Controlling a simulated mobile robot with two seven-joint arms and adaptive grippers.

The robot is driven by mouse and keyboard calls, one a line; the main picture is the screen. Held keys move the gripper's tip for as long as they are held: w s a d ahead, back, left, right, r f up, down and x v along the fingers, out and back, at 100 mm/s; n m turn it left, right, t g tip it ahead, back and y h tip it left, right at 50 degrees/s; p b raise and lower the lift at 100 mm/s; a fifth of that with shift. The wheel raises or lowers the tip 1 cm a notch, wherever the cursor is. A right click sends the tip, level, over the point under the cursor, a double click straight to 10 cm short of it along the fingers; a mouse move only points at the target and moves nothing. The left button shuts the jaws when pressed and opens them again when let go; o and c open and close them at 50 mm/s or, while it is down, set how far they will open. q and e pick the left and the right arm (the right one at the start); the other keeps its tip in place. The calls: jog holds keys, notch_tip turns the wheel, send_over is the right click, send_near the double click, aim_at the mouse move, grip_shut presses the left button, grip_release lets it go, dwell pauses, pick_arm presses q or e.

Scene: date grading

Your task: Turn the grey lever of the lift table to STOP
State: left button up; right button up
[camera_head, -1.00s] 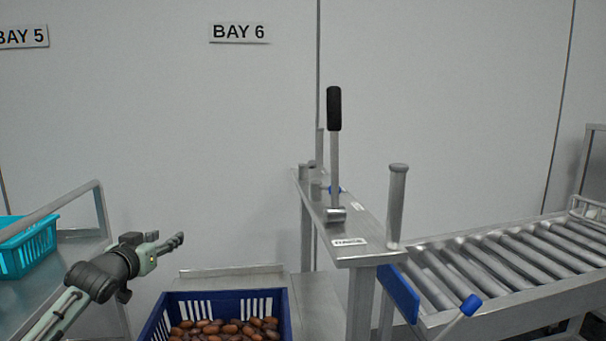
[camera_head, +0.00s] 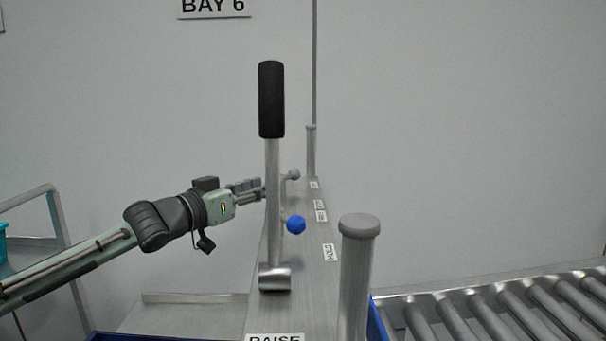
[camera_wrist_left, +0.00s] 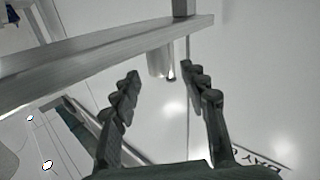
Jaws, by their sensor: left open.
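The lever rail (camera_head: 305,290) is a long metal top running away from me, with a RAISE label (camera_head: 275,338) at its near end. A grey knob (camera_head: 292,175) shows near the far part, partly behind the upright black-gripped lever (camera_head: 271,100). My left gripper (camera_head: 252,188) is open and just left of the grey knob, its tips close to the black-gripped lever's shaft in the picture. In the left wrist view, a grey cylinder (camera_wrist_left: 160,62) lies beyond the open fingers (camera_wrist_left: 160,82); contact is not visible. My right gripper is out of view.
A blue knob (camera_head: 296,225) sits nearer on the rail. A thick grey post (camera_head: 356,270) stands at the near right, a thinner post (camera_head: 311,150) at the far end. A roller conveyor (camera_head: 500,310) lies right.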

aim_at(287, 177)
pick_arm(q)
jog(key=p+x, duration=0.1)
jog(key=x, duration=0.6)
jog(key=shift+d+r, duration=0.1)
jog(key=shift+d, duration=0.05)
jog(key=shift+w+d, duration=0.2)
jog(key=shift+w, duration=0.05)
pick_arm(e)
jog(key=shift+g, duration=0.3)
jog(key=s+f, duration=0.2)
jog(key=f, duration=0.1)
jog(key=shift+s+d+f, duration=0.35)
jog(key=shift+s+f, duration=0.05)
pick_arm(q)
jog(key=shift+c, duration=0.6)
grip_shut()
